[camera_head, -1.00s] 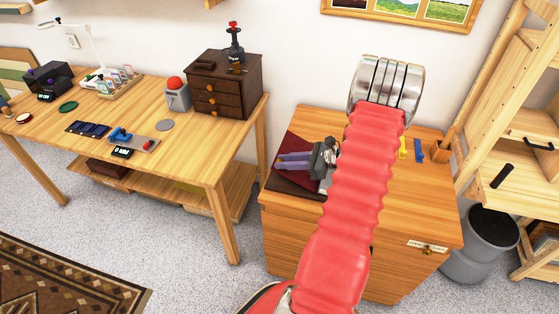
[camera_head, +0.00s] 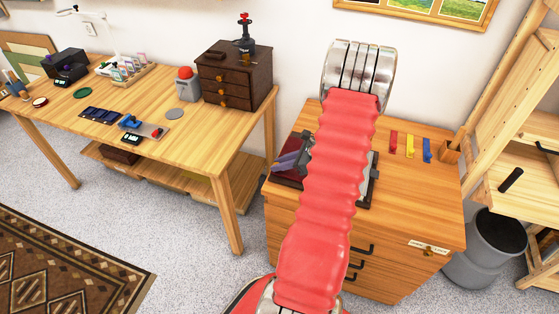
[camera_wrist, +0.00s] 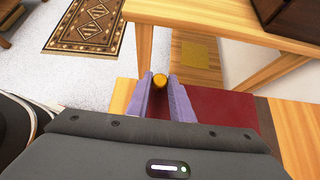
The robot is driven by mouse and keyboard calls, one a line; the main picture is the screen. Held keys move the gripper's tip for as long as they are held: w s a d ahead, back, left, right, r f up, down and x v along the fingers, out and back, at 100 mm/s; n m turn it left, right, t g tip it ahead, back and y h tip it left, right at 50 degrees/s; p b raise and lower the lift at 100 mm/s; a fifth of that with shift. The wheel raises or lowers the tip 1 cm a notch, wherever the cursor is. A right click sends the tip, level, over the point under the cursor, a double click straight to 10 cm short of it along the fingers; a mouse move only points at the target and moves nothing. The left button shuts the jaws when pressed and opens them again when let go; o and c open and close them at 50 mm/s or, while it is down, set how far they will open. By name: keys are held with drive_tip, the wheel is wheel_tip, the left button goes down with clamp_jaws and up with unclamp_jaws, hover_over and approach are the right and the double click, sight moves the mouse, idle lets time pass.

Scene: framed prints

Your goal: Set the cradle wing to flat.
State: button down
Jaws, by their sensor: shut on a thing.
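The cradle lies on the wooden drawer cabinet (camera_head: 410,205), mostly hidden behind my red arm in the head view. Its dark red wing (camera_head: 287,177) shows at the left, and a dark-edged pale part (camera_head: 371,182) shows to the right of the arm. In the wrist view the dark red wing (camera_wrist: 222,108) spreads beside and below the fingers. My gripper (camera_wrist: 160,80) has purple fingers closed on a round orange knob (camera_wrist: 160,81) at their tips. In the head view my gripper (camera_head: 284,164) is partly hidden by the arm. The wing's exact tilt cannot be told.
Red (camera_head: 393,143), yellow (camera_head: 410,146) and blue (camera_head: 427,149) strips lie on the cabinet beside a small wooden block (camera_head: 449,151). A wooden workbench (camera_head: 190,146) stands left, a grey bin (camera_head: 485,245) right. A patterned rug (camera_head: 60,260) covers floor at left.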

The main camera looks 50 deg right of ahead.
drive_tip(key=shift+w+a+f, duration=0.15)
drive_tip(key=shift+w+a, duration=0.05)
drive_tip(key=shift+w, duration=0.25)
drive_tip(key=c, duration=1.6)
unclamp_jaws()
drive_tip(key=shift+d+f, duration=0.1)
drive_tip(key=shift+s, duration=0.1)
drive_tip(key=shift+s+d+r, duration=0.1)
drive_tip(key=shift+s+r, duration=0.1)
drive_tip(key=shift+s, duration=0.05)
drive_tip(key=v, duration=1.3)
drive_tip(key=shift+d, duration=0.1)
